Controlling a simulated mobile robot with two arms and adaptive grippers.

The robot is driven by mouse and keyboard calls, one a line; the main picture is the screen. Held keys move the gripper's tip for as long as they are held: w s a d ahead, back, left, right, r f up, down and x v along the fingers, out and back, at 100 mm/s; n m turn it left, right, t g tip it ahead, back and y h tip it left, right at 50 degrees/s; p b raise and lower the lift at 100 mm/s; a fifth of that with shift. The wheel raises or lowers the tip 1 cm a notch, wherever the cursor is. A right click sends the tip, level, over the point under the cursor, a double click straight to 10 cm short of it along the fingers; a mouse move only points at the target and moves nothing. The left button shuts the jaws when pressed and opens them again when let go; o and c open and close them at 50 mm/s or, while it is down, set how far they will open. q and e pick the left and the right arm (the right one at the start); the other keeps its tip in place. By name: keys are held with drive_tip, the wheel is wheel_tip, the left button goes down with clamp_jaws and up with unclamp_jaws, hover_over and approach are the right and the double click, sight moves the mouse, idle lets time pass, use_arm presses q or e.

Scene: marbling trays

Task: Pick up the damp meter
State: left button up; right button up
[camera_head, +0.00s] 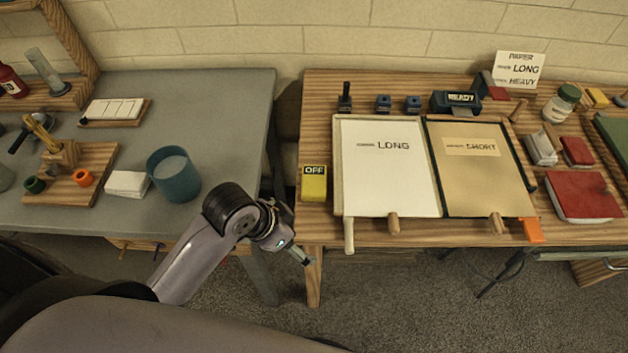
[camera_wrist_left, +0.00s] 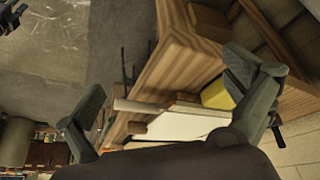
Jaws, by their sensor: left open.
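The damp meter looks to be the yellow block with a dark panel reading OFF (camera_head: 314,183), lying near the left front edge of the wooden table. A yellow shape, likely the same meter, shows in the left wrist view (camera_wrist_left: 217,95), partly hidden by a finger. My left gripper (camera_head: 305,258) hangs in front of the table's left front corner, apart from the meter. In the left wrist view its two fingers (camera_wrist_left: 166,76) are spread wide with nothing held. My right gripper is not in view.
Right of the meter is a framed two-panel tray, LONG and SHORT (camera_head: 343,215), with handles over the front edge. The wooden table (camera_head: 318,130) is bare behind the meter. A grey table (camera_head: 225,110) with a teal cup (camera_head: 174,180) stands left, across a gap.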

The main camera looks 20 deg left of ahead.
use_arm(q)
drive_tip(key=w+m, duration=0.1)
drive_tip(key=w+r, duration=0.1)
drive_tip(key=w, duration=0.1)
drive_tip(key=w+r+m, duration=0.1)
drive_tip(key=shift+w+d+m+g+h, duration=0.15)
drive_tip(key=shift+d+m+g+h, duration=0.15)
drive_tip(key=shift+d, duration=0.1)
drive_tip(key=w+a+r+m+g, duration=0.1)
drive_tip(key=w+a+r+m, duration=0.15)
drive_tip(key=w, duration=0.25)
drive_tip(key=m+g, duration=0.1)
drive_tip(key=m, duration=0.1)
approach(314, 179)
drive_tip(key=shift+h, duration=0.3)
drive_tip(key=p+x, duration=0.1)
drive_tip(key=x, duration=0.1)
drive_tip(key=p+x, duration=0.2)
drive_tip(key=x, duration=0.1)
drive_tip(key=shift+s, duration=0.2)
drive_tip(key=x, duration=0.1)
drive_tip(key=p+x, duration=0.1)
drive_tip(key=x, duration=0.1)
drive_tip(key=p+x, duration=0.1)
drive_tip(key=shift+w+a+f, duration=0.1)
drive_tip(key=shift+w+f, duration=0.05)
drive_tip(key=shift+f, duration=0.55)
drive_tip(key=shift+c, duration=0.4)
drive_tip(key=c, duration=1.1)
